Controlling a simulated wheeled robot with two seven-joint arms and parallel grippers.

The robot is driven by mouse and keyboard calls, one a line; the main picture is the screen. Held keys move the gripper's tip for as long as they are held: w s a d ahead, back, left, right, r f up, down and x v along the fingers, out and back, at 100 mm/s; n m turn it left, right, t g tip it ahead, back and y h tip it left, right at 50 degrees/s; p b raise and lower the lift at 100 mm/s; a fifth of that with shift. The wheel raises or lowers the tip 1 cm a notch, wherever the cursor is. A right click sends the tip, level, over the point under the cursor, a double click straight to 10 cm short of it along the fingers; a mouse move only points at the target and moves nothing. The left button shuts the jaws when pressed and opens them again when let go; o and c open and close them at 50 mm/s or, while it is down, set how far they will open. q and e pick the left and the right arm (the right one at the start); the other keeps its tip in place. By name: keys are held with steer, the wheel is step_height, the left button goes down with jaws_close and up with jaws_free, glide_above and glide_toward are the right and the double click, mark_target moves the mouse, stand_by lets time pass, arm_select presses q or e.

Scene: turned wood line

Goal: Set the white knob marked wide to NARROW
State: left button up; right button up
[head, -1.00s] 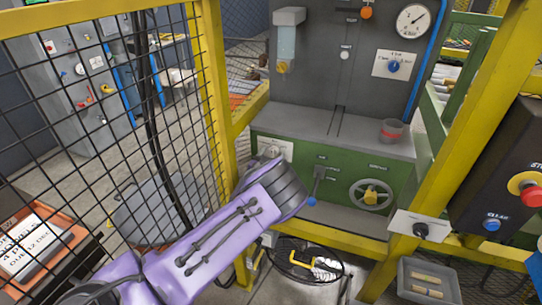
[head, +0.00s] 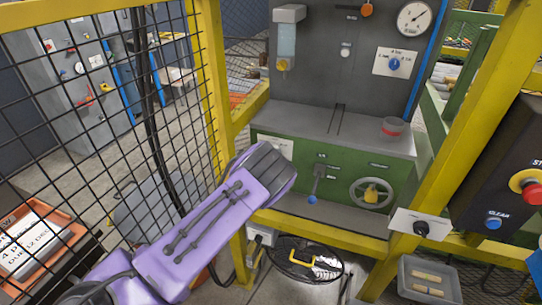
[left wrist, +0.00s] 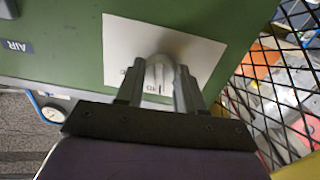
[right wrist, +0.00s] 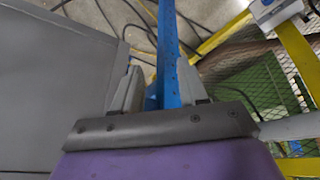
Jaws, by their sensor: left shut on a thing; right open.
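The white knob (left wrist: 160,72) sits on a white label plate (left wrist: 150,38) on the green machine front, in the left wrist view. My left gripper (left wrist: 158,82) is shut on it, one finger on each side. The print beside the knob is mostly hidden and too small to read. In the head view my left wrist hides the knob, and only part of the plate (head: 284,147) shows on the green panel. My right gripper (right wrist: 160,82) is open and empty in its wrist view. It is out of the head view.
A blue-tipped lever (head: 318,180) and a handwheel (head: 371,193) are to the right on the green panel. A yellow post (head: 212,110) and black mesh stand close left of my left arm. A blue beam (right wrist: 168,50) runs beyond my right fingers.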

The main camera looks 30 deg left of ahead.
arm_select(q)
steer(key=shift+d+n+b, duration=0.15)
steer(key=shift+n+b, duration=0.75)
steer(key=shift+n, duration=3.4)
steer(key=o, duration=1)
steer(key=shift+o, duration=0.2)
steer(key=shift+s, duration=0.1)
steer(key=b+v, duration=0.2)
steer(key=v, duration=0.8)
steer(key=shift+s, duration=0.15)
steer(key=shift+d, duration=0.15)
